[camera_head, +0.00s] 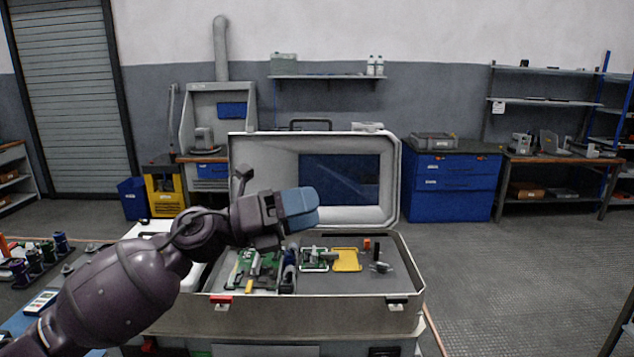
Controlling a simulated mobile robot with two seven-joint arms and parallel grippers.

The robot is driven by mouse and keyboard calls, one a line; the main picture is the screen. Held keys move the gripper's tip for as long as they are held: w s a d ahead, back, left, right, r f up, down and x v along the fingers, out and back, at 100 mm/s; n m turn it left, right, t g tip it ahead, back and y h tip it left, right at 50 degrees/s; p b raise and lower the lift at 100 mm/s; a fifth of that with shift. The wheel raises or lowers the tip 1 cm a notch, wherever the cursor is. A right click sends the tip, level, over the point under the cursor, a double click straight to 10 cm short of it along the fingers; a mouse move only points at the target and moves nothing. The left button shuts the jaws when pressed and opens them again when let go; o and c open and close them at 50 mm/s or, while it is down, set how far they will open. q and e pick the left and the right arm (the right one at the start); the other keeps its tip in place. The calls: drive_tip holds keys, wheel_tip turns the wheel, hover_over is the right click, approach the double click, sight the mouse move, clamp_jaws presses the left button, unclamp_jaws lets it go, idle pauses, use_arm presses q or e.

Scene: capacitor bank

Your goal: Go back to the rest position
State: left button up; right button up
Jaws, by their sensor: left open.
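My left arm comes in from the lower left, and its left gripper (284,238) is over the left half of an open case (330,305). The gripper is open, and I see nothing held in it. Its wrist hides part of the case and of the lid behind. My right gripper is not in view.
The case holds green circuit boards (243,264), a yellow tray (346,260) and small parts. Its raised lid (390,185) has a dark blue screen (341,180). Coloured cylinders (60,242) and a handheld meter (41,301) are at left. A blue cabinet (451,185) is behind; floor at right is clear.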

use_arm(q)
drive_tip(key=a+f+n+t+y, duration=0.75)
drive_tip(key=f+n, duration=0.35)
drive_tip(key=n, duration=0.5)
drive_tip(key=a+f+n+t+y, duration=0.65)
drive_tip(key=a+f+n, duration=0.35)
drive_tip(key=n, duration=0.7)
drive_tip(key=s+a+f+n+g+y, duration=0.3)
drive_tip(key=s+a+f+n, duration=0.1)
drive_tip(key=s+f, duration=0.8)
drive_tip(key=s+a+f+n+g+y, duration=0.2)
drive_tip(key=s+a+f+n, duration=0.2)
drive_tip(key=s+f, duration=0.8)
drive_tip(key=shift+s+f+n+g+y, duration=0.4)
drive_tip(key=shift+f, duration=0.5)
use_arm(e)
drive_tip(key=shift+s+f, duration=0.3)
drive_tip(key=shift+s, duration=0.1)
use_arm(q)
drive_tip(key=shift+a, duration=0.1)
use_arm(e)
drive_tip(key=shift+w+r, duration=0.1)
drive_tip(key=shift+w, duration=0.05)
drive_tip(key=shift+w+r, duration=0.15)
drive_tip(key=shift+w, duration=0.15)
